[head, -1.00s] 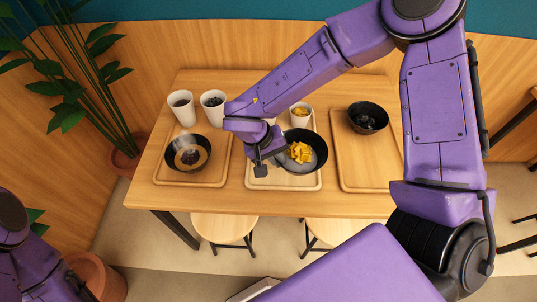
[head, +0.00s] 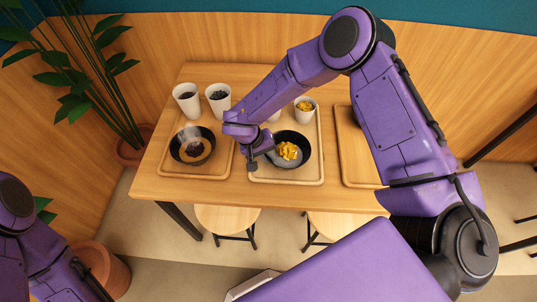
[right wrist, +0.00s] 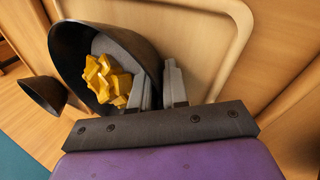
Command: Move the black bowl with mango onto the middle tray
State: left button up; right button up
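The black bowl with mango (head: 303,143) is over the middle tray (head: 300,183); I cannot tell whether its base touches it. Yellow mango pieces lie on a grey filling inside it. My right gripper (head: 265,158) is at the bowl's left side. In the right wrist view, its fingers (right wrist: 160,88) straddle the bowl's rim (right wrist: 75,50), one inside and one outside, closed on the wall. The bowl's underside is hidden. My left arm shows at the lower left of the head view, but its gripper is out of view.
The left tray (head: 190,174) holds another black bowl (head: 178,148). Two white cups (head: 186,105) (head: 217,104) with dark contents stand at the back left. A mango cup (head: 304,115) stands behind the bowl. The right tray (head: 350,165) is partly hidden by my right arm.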

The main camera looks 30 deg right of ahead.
jog(key=shift+o, duration=0.8)
jog(key=shift+r, duration=0.15)
jog(key=v, duration=1.2)
jog(key=shift+b, duration=0.4)
